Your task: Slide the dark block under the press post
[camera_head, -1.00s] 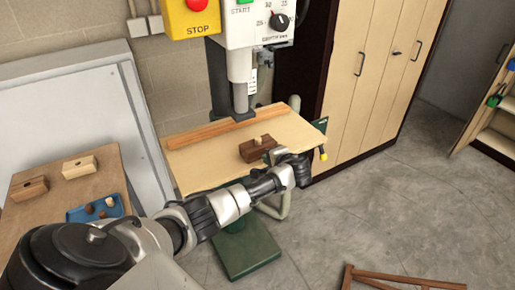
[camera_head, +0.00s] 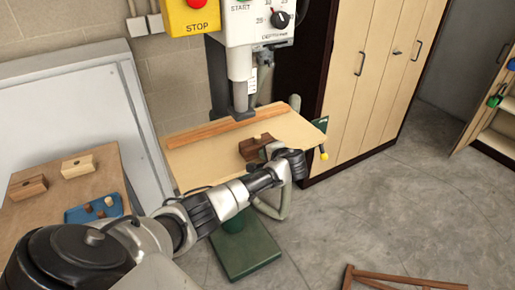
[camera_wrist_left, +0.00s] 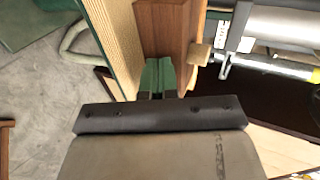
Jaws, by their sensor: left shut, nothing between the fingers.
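The dark brown block (camera_head: 252,149) lies on the pale table of the press, near its front right part. It also shows at the top of the left wrist view (camera_wrist_left: 163,28), with a small pale wooden peg (camera_wrist_left: 200,55) at its side. The press post (camera_head: 240,95) comes down over the table, behind and left of the block. My left gripper (camera_head: 269,150) is at the block's near right side, shut and empty. Its green fingertips (camera_wrist_left: 158,78) are close to the block's end; I cannot tell whether they touch. My right gripper is out of view.
A wooden fence strip (camera_head: 212,131) crosses the press table behind the block. A side bench (camera_head: 62,200) at left holds a brown block, a pale block and a blue tray (camera_head: 82,214) with small pieces. A tall cabinet (camera_head: 375,80) stands right of the press.

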